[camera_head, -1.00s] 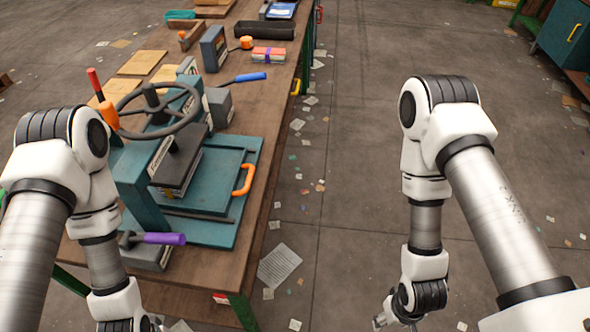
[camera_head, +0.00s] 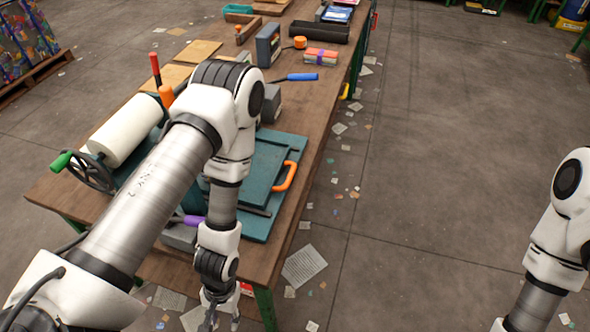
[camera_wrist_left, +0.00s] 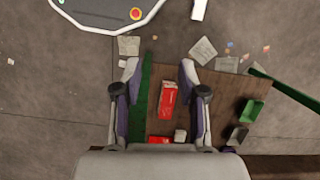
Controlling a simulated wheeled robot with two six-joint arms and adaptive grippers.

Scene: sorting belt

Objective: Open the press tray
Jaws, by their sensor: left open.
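The press tray (camera_head: 262,170) is a flat teal plate on the bench, with an orange handle (camera_head: 286,176) on its right side. My left gripper (camera_head: 220,316) hangs low at the bottom of the head view, nearer to me than the tray and apart from the handle. In the left wrist view its two fingers (camera_wrist_left: 159,72) are spread, with nothing held between them. The handle does not show there. My right arm is at the right edge of the head view, its gripper out of frame.
The wooden bench (camera_head: 315,130) carries a white roll (camera_head: 125,130), a purple-handled tool (camera_head: 190,220) and a blue-handled tool (camera_head: 300,77). A red box (camera_wrist_left: 168,98) shows between the fingers in the wrist view. The floor right of the bench is open, with scattered paper.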

